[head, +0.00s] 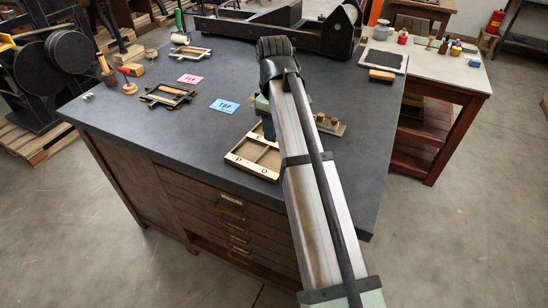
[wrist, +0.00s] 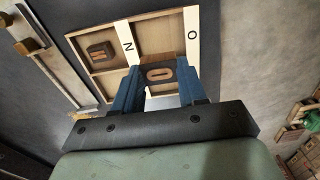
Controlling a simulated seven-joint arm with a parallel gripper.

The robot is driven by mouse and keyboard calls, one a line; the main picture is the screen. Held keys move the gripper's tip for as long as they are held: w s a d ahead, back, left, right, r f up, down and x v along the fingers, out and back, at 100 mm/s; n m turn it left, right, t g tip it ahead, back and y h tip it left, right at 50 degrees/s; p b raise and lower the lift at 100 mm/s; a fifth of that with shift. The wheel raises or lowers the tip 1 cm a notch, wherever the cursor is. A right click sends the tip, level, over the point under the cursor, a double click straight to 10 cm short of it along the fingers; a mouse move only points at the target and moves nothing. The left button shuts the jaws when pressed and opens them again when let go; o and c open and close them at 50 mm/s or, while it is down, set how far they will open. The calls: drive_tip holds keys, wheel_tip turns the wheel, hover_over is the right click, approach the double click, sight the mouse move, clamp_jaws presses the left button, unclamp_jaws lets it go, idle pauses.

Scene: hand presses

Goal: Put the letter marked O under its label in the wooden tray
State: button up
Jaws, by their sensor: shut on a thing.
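My gripper (wrist: 158,92) has blue fingers shut on a wooden letter block (wrist: 158,74) marked O, in the wrist view. The wooden tray (wrist: 152,14) lies beyond the fingers, with white label strips reading N (wrist: 128,47) and O (wrist: 192,35). The block overlaps the tray area between these strips; I cannot tell whether it touches the tray. Another letter block (wrist: 101,50) sits in a tray compartment to the left. In the head view the tray (head: 233,157) is near the bench's front edge, partly behind my arm, which hides most of the gripper.
A metal piece with brass knobs (head: 333,127) lies right of my arm. A large black press (head: 270,25) stands at the back. The bench's front left is clear.

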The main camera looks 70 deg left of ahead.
sight(274, 162)
drive_tip(key=shift+f, duration=4.7)
drive_tip(key=shift+f, duration=0.1)
drive_tip(key=o, duration=1)
wheel_tip(274, 162, up, 12)
drive_tip(key=shift+r, duration=0.15)
